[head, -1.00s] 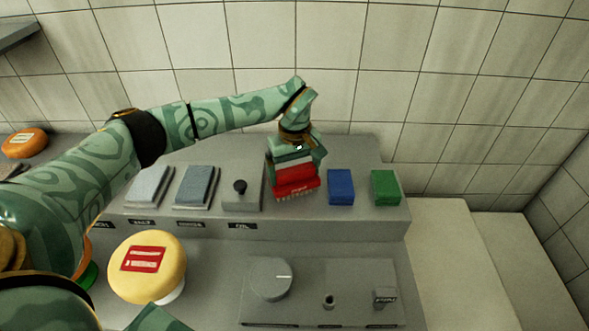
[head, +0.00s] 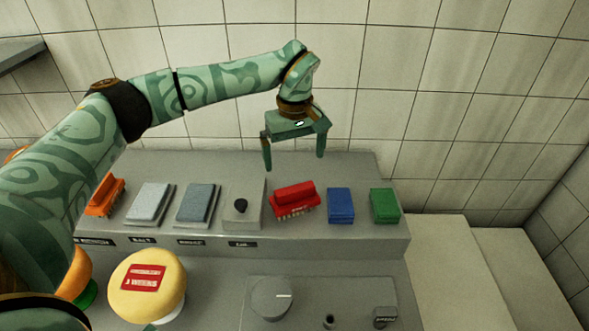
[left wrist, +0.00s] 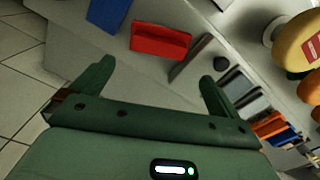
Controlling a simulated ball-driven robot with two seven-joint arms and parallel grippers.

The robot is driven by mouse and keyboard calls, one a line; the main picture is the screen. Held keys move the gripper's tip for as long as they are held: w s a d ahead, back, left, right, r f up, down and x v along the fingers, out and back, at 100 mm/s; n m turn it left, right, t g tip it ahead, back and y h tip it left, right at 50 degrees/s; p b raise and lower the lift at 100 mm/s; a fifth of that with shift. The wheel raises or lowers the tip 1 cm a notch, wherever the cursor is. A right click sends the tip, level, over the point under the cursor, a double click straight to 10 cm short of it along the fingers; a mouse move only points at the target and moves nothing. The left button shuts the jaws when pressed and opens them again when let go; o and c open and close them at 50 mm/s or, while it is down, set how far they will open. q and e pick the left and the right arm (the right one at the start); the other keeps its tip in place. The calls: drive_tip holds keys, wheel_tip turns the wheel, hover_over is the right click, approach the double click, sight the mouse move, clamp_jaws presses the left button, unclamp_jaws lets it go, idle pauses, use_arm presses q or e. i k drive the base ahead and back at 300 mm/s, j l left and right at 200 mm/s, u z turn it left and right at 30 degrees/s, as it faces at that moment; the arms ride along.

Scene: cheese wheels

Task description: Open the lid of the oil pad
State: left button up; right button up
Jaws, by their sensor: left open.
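The oil pad (head: 254,215) is a grey box on the raised shelf, with a small black knob (head: 240,206) on its lid and a dark label below it. The lid looks closed. The knob also shows in the left wrist view (left wrist: 220,63), near the right fingertip in that picture. My left gripper (head: 294,162) is open and empty. It hangs above and behind the red brush (head: 295,198), to the right of the oil pad and apart from both. Its two spread fingers show in the left wrist view (left wrist: 156,72). My right gripper is not in view.
Left of the oil pad lie two grey pads (head: 198,203) and an orange brush (head: 104,196). A blue block (head: 340,204) and a green block (head: 384,204) sit to the right. A yellow cheese wheel (head: 147,285) stands in front, beside a panel with a round dial (head: 271,297).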

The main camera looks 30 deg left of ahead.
sight(244, 207)
drive_tip(key=u, duration=1.25)
